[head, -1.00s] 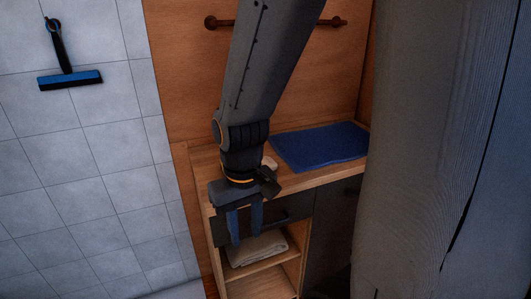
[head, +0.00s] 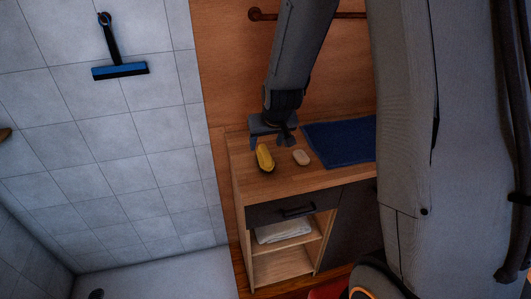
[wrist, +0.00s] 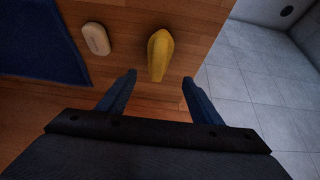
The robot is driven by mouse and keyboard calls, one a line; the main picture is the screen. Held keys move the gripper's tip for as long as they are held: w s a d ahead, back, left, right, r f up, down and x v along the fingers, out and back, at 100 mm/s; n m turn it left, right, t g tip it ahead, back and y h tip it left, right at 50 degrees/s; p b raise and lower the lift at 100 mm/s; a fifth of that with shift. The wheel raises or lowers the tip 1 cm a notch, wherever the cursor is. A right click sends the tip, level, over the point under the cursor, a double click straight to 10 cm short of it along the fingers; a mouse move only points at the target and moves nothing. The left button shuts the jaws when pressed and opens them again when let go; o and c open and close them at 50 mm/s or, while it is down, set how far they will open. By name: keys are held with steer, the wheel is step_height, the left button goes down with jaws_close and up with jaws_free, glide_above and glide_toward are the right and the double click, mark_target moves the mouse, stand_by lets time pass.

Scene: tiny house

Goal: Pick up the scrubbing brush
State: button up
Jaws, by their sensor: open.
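A yellow, elongated object (head: 264,158), which looks like the scrubbing brush, lies on the wooden counter (head: 262,185) near its left edge. It also shows in the wrist view (wrist: 160,54), just beyond my fingertips and roughly centred between them. Its bristles cannot be made out. My gripper (head: 270,141) is at the back left of the counter, next to the brush. In the wrist view my gripper (wrist: 158,79) is open, with nothing between its two blue fingers. The exact height of the fingers above the counter is hard to tell.
A pale soap bar (head: 301,158) lies right of the brush. A blue mat (head: 338,143) covers the counter further right. Below are a dark drawer (head: 293,211) and a shelf with a folded towel (head: 283,231). A blue squeegee (head: 120,70) hangs on the tiled wall.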

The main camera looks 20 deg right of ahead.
mark_target(265, 151)
steer(key=shift+x, duration=1.4)
steer(key=shift+s+d+p+x, duration=0.15)
steer(key=shift+p+x, duration=0.4)
steer(key=shift+x, duration=0.7)
steer(key=shift+s+d+p+x, duration=0.15)
steer(key=shift+p+x, duration=0.4)
steer(key=shift+x, duration=0.65)
steer(key=shift+f, duration=0.1)
steer(key=c, duration=1.2)
steer(key=shift+w, duration=0.1)
steer(key=shift+r+b, duration=1.45)
steer(key=shift+r, duration=3.55)
